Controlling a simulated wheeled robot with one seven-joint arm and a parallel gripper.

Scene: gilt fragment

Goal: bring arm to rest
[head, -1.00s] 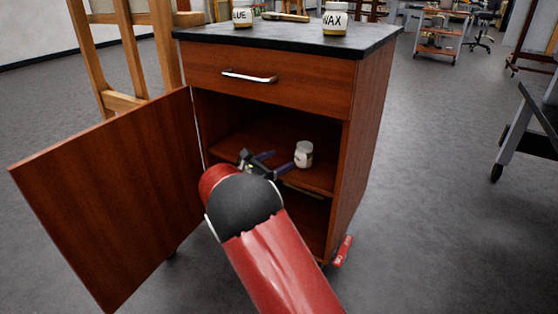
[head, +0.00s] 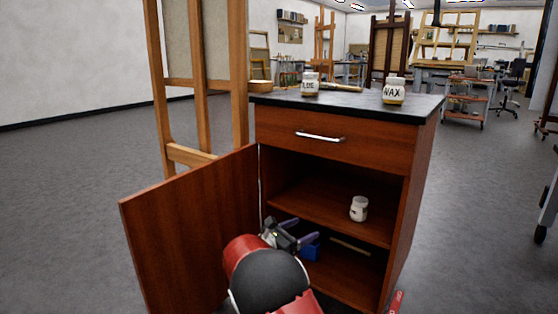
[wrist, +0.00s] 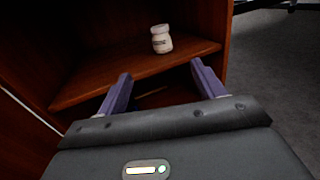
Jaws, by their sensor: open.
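My gripper (head: 298,232) is open and empty in front of the open cabinet (head: 335,119), at about the level of its shelf or a little below. In the wrist view its two purple fingers (wrist: 158,92) stand wide apart, with nothing between them but the cabinet's interior behind. A small white jar (head: 359,209) stands upright on the cabinet's shelf, beyond the fingers and apart from them; it also shows in the wrist view (wrist: 161,39). My red and black arm hides part of the cabinet's lower front.
The cabinet door (head: 190,235) hangs open to the left, close to my arm. A GLUE jar (head: 310,84) and a WAX jar (head: 394,92) stand on the black top. A blue thing (head: 311,250) is in the lower compartment. A wooden easel (head: 200,100) stands behind. Floor at left is clear.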

